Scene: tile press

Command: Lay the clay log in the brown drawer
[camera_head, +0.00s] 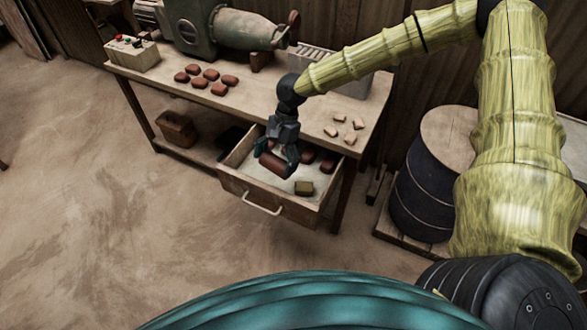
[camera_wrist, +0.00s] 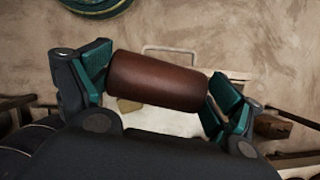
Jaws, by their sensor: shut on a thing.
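The clay log (camera_head: 275,166) is a reddish-brown cylinder. My gripper (camera_head: 278,156) is shut on it. In the wrist view the log (camera_wrist: 158,80) lies crosswise between the two teal finger pads, one at each end. The brown drawer (camera_head: 240,184) is pulled out from under the workbench, with its metal handle (camera_head: 262,206) at the front. The log is over the left part of the drawer; I cannot tell whether it touches the pale drawer bottom. Darker reddish-brown pieces (camera_head: 327,166) and an olive-brown block (camera_head: 304,188) lie in the drawer.
The workbench (camera_head: 170,95) carries several reddish-brown lumps (camera_head: 210,74), several pale pieces (camera_head: 331,131), a green machine (camera_head: 235,28) and a control box (camera_head: 132,55). A dark drum (camera_head: 418,195) stands at right. The floor before the drawer is clear.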

